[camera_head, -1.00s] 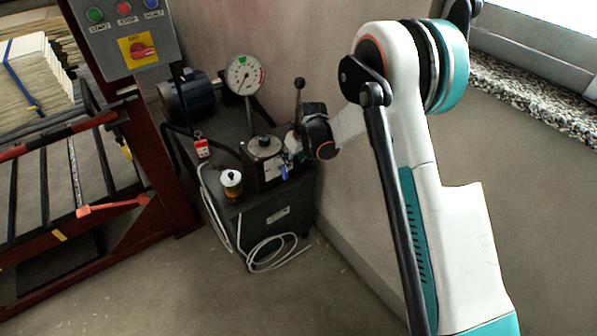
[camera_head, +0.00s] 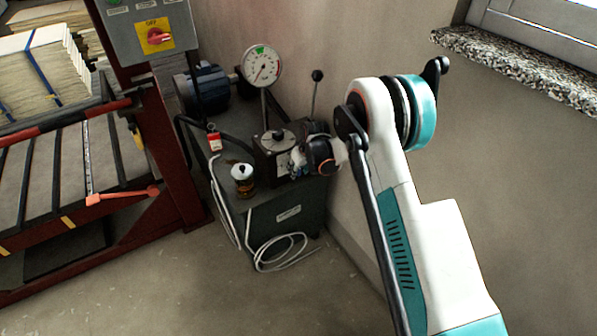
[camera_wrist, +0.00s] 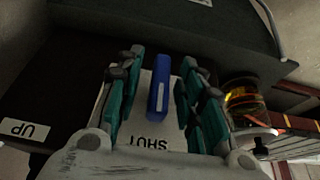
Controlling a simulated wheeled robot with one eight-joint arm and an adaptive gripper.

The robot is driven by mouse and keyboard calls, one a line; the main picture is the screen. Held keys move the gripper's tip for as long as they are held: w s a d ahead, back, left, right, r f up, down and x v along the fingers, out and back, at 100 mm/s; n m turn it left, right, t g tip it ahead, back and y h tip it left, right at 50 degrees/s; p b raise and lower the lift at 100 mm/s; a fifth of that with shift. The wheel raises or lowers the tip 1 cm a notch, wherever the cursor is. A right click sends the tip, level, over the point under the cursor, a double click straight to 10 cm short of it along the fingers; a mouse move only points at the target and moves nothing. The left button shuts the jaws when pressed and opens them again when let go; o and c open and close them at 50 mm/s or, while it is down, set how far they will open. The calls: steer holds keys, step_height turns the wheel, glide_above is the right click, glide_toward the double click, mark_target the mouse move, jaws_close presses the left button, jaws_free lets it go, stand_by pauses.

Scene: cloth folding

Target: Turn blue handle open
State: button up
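The blue handle (camera_wrist: 159,88) shows in the wrist view as a short, almost upright bar over a white plate marked "SHUT" (camera_wrist: 150,142), which reads upside down. My gripper (camera_wrist: 162,62) is open, with its teal fingers on both sides of the handle and visible gaps between. In the head view, my gripper (camera_head: 298,160) is at the side of the small pump block (camera_head: 272,160) on the dark green cabinet (camera_head: 290,213). The blue handle is hidden behind my gripper there.
A black-knobbed lever (camera_head: 316,76) and a pressure gauge (camera_head: 262,66) stand behind the block. A small jar (camera_head: 243,180) with a white lid is at its left. The wall is close on the right.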

steer(key=shift+f, duration=0.1)
steer(key=shift+c, duration=0.6)
jaws_close()
steer(key=shift+a, duration=0.1)
steer(key=h, duration=0.1)
steer(key=t+h, duration=0.1)
steer(key=shift+s+a+n+t+h, duration=0.1)
steer(key=shift+a+n+t+h, duration=0.05)
steer(key=shift+n+t+h, duration=0.15)
steer(key=n+t+h, duration=0.1)
steer(key=t+h, duration=0.1)
steer(key=h, duration=0.1)
steer(key=shift+f+t, duration=0.1)
steer(key=shift+t, duration=0.2)
steer(key=t+h, duration=0.2)
steer(key=shift+f+n+h, duration=0.1)
steer(key=shift+n+h, duration=0.3)
steer(key=shift+n+t+h, duration=0.5)
steer(key=shift+t+h, duration=0.7)
steer(key=shift+t, duration=0.1)
